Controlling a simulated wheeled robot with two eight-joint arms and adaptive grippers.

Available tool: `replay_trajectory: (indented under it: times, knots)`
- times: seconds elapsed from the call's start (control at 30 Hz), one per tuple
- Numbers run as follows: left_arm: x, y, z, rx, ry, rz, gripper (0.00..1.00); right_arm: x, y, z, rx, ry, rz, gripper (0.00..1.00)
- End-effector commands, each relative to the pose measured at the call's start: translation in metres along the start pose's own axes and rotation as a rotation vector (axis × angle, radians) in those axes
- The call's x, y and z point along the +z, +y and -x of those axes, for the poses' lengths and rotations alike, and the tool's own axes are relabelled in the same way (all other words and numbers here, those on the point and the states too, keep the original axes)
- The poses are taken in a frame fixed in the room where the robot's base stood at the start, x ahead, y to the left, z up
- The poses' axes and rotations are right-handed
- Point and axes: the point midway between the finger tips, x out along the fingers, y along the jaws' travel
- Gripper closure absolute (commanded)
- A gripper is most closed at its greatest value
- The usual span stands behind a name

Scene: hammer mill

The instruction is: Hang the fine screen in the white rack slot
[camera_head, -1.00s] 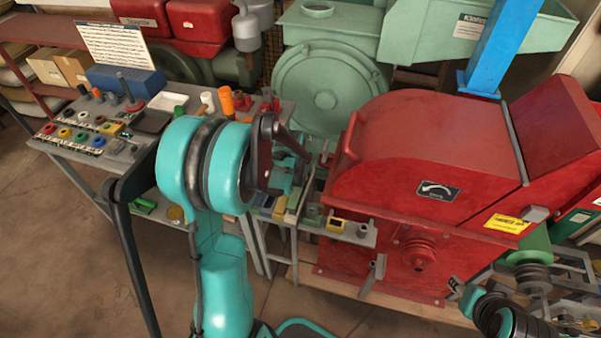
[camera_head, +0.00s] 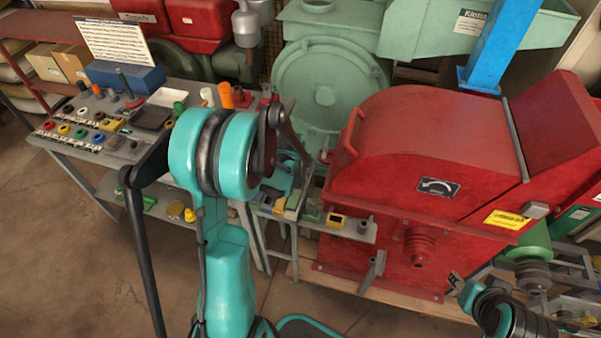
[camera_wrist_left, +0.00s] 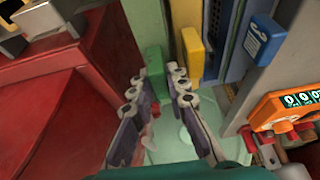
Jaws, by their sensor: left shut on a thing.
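In the left wrist view the fingertips of my left gripper (camera_wrist_left: 159,80) close around a narrow green block (camera_wrist_left: 155,68). A yellow block (camera_wrist_left: 192,52) stands right beside the fingers. In the head view my left arm's turquoise joint hides much of this gripper (camera_head: 297,168), which is in front of the red mill's left side, above the low shelf. I cannot make out the fine screen's mesh or the white rack slot. My right gripper (camera_head: 458,284) is small at the lower right; its fingers are unclear.
The red mill (camera_head: 420,145) fills the right half, with a narrow shelf (camera_head: 352,232) at its front left. A grey parts table (camera_head: 95,148) stands at left with several small coloured parts. An orange counter (camera_wrist_left: 290,105) and a blue block (camera_wrist_left: 262,38) are right of the left gripper.

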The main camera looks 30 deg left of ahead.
Motion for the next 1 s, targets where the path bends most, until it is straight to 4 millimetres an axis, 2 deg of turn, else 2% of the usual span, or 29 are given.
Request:
replay_trajectory:
  times: [0.87, 0.9, 0.97, 1.0]
  knots:
    - [0.008, 0.0, -0.019, 0.0, 0.001, 0.0, 1.0, 0.0, 0.0, 0.0, 0.0, 0.0, 0.0, 0.6]
    - [0.008, 0.0, -0.019, 0.0, 0.001, 0.0, 0.8, 0.0, 0.0, 0.0, 0.0, 0.0, 0.0, 0.6]
    - [0.008, 0.0, -0.019, 0.0, 0.001, 0.0, 0.64, 0.0, 0.0, 0.0, 0.0, 0.0, 0.0, 0.6]
    - [0.008, 0.0, -0.019, 0.0, 0.001, 0.0, 0.61, 0.0, 0.0, 0.0, 0.0, 0.0, 0.0, 0.6]
